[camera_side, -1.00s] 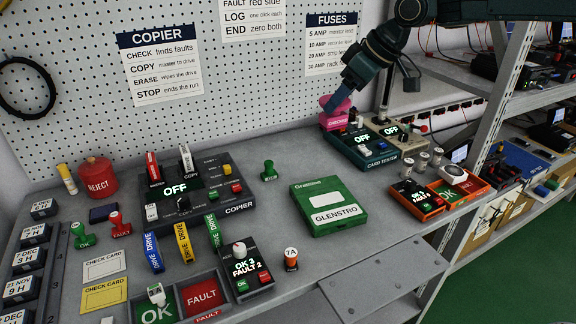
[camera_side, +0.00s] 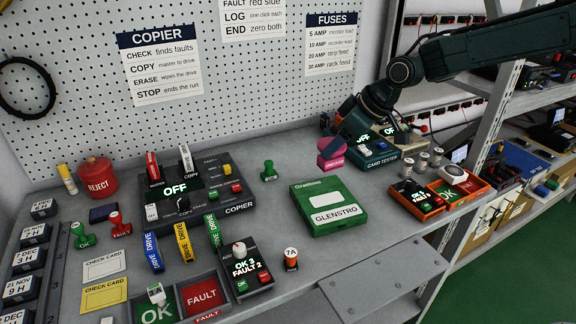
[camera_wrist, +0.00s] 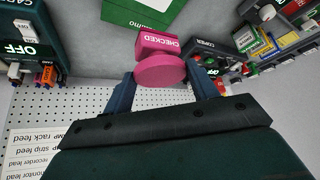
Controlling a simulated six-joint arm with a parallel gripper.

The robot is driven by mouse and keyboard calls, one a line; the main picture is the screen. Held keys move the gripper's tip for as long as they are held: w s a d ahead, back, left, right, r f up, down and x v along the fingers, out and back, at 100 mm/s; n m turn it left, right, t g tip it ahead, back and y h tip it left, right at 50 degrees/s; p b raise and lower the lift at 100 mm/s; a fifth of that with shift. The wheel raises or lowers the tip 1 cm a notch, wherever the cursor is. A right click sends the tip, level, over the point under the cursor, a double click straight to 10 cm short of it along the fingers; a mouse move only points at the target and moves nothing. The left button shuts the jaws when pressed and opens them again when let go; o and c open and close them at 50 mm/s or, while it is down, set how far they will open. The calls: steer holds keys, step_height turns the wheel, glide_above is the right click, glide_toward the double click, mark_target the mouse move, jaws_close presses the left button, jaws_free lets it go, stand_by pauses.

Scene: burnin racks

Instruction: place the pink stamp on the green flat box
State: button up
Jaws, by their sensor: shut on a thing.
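The pink stamp (camera_side: 331,160), with a round handle and a base marked CHECKED, is in the side view just behind the green flat box. My gripper (camera_side: 338,142) is shut on its handle. In the wrist view the stamp (camera_wrist: 158,66) sits between the two fingers of my gripper (camera_wrist: 161,78), its base pointing away from the palm. The green flat box (camera_side: 309,204) lies closed on the bench with a white GLENSTRO label. Part of the box (camera_wrist: 140,14) shows at the top of the wrist view, beyond the stamp. The fingertips are partly hidden in the side view.
The card tester (camera_side: 380,160) stands right of the stamp. A green stamp (camera_side: 269,171) and the copier (camera_side: 215,185) are left of the box. The box's top is clear. The pegboard (camera_side: 250,90) rises behind.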

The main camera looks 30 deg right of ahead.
steer(key=shift+f, duration=4.9)
steer(key=shift+f, duration=0.15)
steer(key=o, duration=1)
steer(key=shift+s+d+r, duration=0.15)
steer(key=shift+r, duration=0.45)
steer(key=shift+v, duration=5.55)
steer(key=shift+s, duration=0.1)
